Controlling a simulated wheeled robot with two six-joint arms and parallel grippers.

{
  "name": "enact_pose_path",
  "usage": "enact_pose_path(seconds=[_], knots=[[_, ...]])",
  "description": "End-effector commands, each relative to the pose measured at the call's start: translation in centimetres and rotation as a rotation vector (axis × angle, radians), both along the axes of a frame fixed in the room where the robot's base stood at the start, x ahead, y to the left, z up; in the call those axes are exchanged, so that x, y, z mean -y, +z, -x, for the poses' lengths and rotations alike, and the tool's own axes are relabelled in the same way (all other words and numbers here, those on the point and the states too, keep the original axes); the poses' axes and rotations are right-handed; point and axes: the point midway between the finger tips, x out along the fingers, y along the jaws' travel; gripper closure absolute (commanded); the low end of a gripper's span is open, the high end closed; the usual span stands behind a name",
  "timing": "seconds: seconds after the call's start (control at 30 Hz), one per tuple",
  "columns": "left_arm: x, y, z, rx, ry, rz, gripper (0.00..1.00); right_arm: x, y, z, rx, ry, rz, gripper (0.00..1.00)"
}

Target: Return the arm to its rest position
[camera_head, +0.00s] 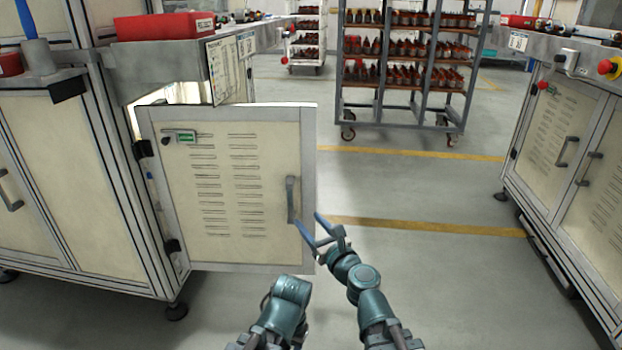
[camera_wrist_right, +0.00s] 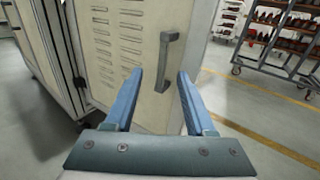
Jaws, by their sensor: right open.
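My right gripper (camera_head: 312,232) is open, with two blue fingers, just in front and to the right of the handle (camera_head: 291,200) of a cabinet door (camera_head: 180,225). The door is beige with a grey frame and louvre slots, and it stands swung open. In the right wrist view the fingers of my right gripper (camera_wrist_right: 158,100) are spread apart with nothing between them. The grey handle (camera_wrist_right: 167,62) shows beyond them, apart from the fingertips. My left arm shows only as a link at the bottom of the head view; its gripper is not in view.
A wheeled rack (camera_head: 410,60) with several rows of dark red parts stands at the back. Another cabinet (camera_head: 555,140) with a red stop button (camera_head: 607,67) stands on the right. A red box (camera_head: 165,26) sits on the left bench. The grey floor (camera_head: 430,195) between is clear.

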Motion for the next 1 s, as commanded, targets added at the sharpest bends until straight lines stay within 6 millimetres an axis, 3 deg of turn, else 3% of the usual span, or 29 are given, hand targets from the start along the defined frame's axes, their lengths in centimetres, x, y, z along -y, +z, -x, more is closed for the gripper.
enact_pose_path(seconds=[0.07,0.17,0.27,0.37,0.5,0.7,0.93,1.0], knots=[[0.0,0.0,0.0,0.000,0.000,0.000,0.50,-0.3,-0.4,0.2,0.028,0.029,0.086,0.45],[0.0,0.0,0.0,0.000,0.000,0.000,0.50,-1.2,-1.9,1.0,0.110,0.127,0.348,0.45],[0.0,0.0,0.0,0.000,0.000,0.000,0.50,-1.8,-5.1,2.4,0.222,0.298,0.734,0.45],[0.0,0.0,0.0,0.000,0.000,0.000,0.50,-1.0,-9.5,4.4,0.327,0.516,1.126,0.45],[0.0,0.0,0.0,0.000,0.000,0.000,0.50,2.8,-15.4,7.5,0.428,0.878,1.573,0.45],[0.0,0.0,0.0,0.000,0.000,0.000,0.50,9.7,-20.2,11.6,0.482,1.368,1.908,0.45],[0.0,0.0,0.0,0.000,0.000,0.000,0.50,17.3,-21.9,16.0,0.474,1.893,2.017,0.45],[0.0,2.4,0.0,0.000,-0.002,0.000,0.50,15.6,-19.5,16.5,0.511,1.929,2.016,0.45]])
